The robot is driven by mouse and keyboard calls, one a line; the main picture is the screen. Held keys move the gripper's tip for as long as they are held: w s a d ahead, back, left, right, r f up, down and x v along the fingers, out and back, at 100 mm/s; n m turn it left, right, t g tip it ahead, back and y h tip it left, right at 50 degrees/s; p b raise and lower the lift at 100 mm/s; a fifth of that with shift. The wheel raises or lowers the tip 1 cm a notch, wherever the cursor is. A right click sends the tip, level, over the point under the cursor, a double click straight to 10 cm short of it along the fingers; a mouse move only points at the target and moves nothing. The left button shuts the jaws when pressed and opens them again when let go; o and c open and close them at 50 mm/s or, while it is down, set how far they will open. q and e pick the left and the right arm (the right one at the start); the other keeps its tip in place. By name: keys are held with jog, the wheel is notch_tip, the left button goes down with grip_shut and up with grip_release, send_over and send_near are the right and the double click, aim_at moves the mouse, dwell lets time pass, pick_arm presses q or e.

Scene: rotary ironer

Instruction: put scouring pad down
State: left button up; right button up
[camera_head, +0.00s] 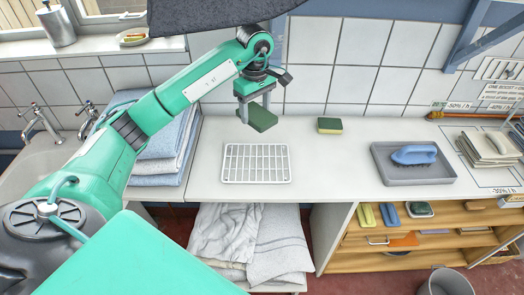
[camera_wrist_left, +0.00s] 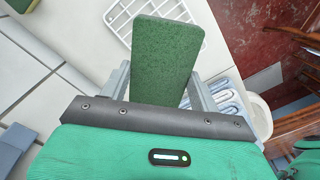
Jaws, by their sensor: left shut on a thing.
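My left gripper (camera_head: 256,107) is shut on a green scouring pad (camera_head: 263,119). It holds the pad above the counter, a little above and behind the white rack in the head view. In the left wrist view the pad (camera_wrist_left: 166,60) sticks out between the two fingers of the gripper (camera_wrist_left: 160,88). A white wire rack (camera_head: 256,163) lies flat on the counter and partly shows in the left wrist view (camera_wrist_left: 140,15). A second pad, green and yellow (camera_head: 330,125), lies on the counter to the right. My right gripper is not in view.
The white counter (camera_head: 335,175) is clear between the rack and a grey tray (camera_head: 407,175) with a blue brush (camera_head: 414,154). Folded towels (camera_head: 165,150) are stacked at the left, beside the sink (camera_head: 42,160). A tiled wall closes the back.

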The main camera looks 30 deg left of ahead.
aim_at(254, 112)
pick_arm(q)
jog(key=shift+w+a+r, duration=0.15)
jog(key=shift+a+r, duration=0.15)
jog(key=shift+r, duration=0.1)
jog(key=shift+f+n, duration=0.15)
jog(key=shift+n, duration=0.15)
notch_tip(254, 112, down, 5)
jog(key=shift+r+p, duration=0.15)
jog(key=shift+p, duration=0.8)
notch_tip(254, 112, down, 9)
jog(key=p, duration=0.2)
jog(key=shift+p, duration=0.4)
jog(key=shift+f, duration=0.7)
notch_tip(254, 112, down, 4)
jog(key=shift+r+p, duration=0.1)
jog(key=shift+p, duration=0.65)
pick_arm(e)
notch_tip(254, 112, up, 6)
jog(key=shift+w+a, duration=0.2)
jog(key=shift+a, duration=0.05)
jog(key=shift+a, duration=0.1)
